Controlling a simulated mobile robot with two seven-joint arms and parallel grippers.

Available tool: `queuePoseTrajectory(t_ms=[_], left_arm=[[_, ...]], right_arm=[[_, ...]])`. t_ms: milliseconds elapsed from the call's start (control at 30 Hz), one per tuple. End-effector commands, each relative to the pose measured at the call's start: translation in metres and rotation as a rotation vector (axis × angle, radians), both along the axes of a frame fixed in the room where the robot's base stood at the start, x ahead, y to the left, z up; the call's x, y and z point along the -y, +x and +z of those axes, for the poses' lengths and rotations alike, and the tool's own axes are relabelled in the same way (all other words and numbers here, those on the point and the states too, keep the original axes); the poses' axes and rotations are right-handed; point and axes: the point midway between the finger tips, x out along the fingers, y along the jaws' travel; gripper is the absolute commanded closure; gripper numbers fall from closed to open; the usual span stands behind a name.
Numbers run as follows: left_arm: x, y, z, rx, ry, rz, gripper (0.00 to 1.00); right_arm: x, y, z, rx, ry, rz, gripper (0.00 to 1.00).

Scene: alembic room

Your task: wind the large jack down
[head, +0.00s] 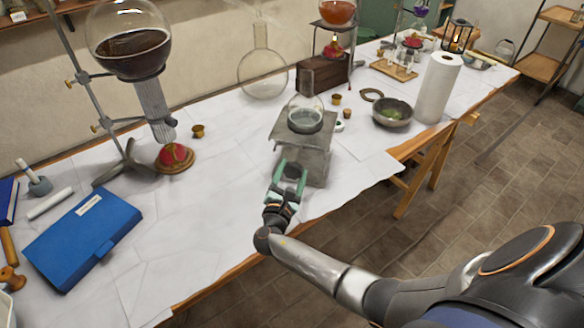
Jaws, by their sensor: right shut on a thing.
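The large jack (317,165) is a grey metal lab jack standing on the white-covered table near its front edge. A round glass flask (305,118) with clear, greyish liquid sits on the jack's top plate. My right gripper (290,171), with green fingers, reaches in from the lower right and is at the jack's front left side. It is shut on what seems to be the jack's knob, which the fingers mostly hide. The height of the jack's legs is hard to tell from this angle. My left gripper is out of view.
A large flask of dark liquid (133,50) hangs on a stand at the left, above a red burner (174,157). A blue case (83,238) lies at the front left. A mortar bowl (392,112) and a paper roll (438,88) stand right of the jack.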

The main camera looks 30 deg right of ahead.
Motion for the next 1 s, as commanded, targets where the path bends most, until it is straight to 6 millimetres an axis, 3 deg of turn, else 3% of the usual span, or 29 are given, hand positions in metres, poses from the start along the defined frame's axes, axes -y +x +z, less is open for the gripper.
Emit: queuePoseTrajectory(t_ms=[333, 867, 900, 1000], left_arm=[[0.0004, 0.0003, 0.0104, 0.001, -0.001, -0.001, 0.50], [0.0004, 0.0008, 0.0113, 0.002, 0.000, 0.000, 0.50], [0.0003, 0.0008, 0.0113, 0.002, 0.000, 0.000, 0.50], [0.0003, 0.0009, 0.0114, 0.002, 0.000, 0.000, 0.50]], right_arm=[[0.0005, -0.0002, 0.0005, -0.105, -0.096, 0.000, 0.90], [0.0005, -0.0002, -0.0002, -0.122, -0.112, 0.000, 0.90], [0.0005, -0.0002, -0.0002, -0.122, -0.112, 0.000, 0.33], [0.0005, -0.0002, -0.0002, -0.122, -0.111, 0.000, 0.22]])
